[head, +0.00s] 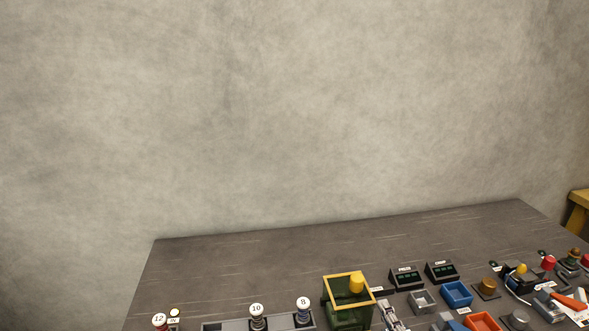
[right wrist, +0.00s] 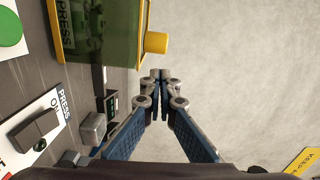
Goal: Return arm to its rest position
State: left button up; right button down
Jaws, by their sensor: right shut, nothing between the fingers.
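My right gripper (right wrist: 161,75) points forward in the right wrist view. Its fingers are together with nothing between them. In the wrist view the fingertips are beside the yellow knob (right wrist: 156,43) of the press; I cannot tell the exact gap. My left gripper is not in view. Round white-topped pieces marked 10 (head: 257,312) and 8 (head: 303,305) stand upright on a grey rack (head: 232,326). Another marked 12 (head: 159,321) stands to the left.
The green press (head: 346,312) has a yellow top frame. Blue bin (head: 457,293), orange bin (head: 483,321), dark display boxes (head: 406,277) and knobs crowd the table's right side. The table's back strip (head: 270,259) is clear. A wall (head: 290,120) stands behind.

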jog(key=s+a+f+n+g+y, duration=0.1)
jog(key=s+a+n+g+y, duration=0.15)
jog(key=a+n, duration=0.35)
jog(key=s+a+f+n+g+y, duration=0.1)
jog(key=s+a+n+g+y, duration=0.2)
jog(key=a, duration=0.4)
jog(key=s+a+f+n+g, duration=0.4)
jog(key=s+f+n, duration=0.15)
jog(key=s, duration=0.45)
jog(key=s+d+f+n+g+h, duration=0.1)
jog(key=s+d+n+g+h, duration=0.15)
jog(key=s+d, duration=0.35)
jog(key=s+d+f+n+g+h, duration=0.1)
jog(key=s+d+f+g+h, duration=0.1)
jog(key=s+d+h, duration=0.45)
notch_tip(320, 180, down, 26)
jog(key=s+a+g+y, duration=0.2)
jog(key=s, duration=0.1)
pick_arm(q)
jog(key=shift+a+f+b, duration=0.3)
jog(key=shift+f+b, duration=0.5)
pick_arm(e)
jog(key=s+d+f+g, duration=0.1)
jog(key=s+d+f, duration=0.2)
jog(key=s+f, duration=1.4)
jog(key=shift+s+d+f+n, duration=0.2)
jog(key=shift+f+n, duration=0.1)
jog(key=shift+f, duration=0.3)
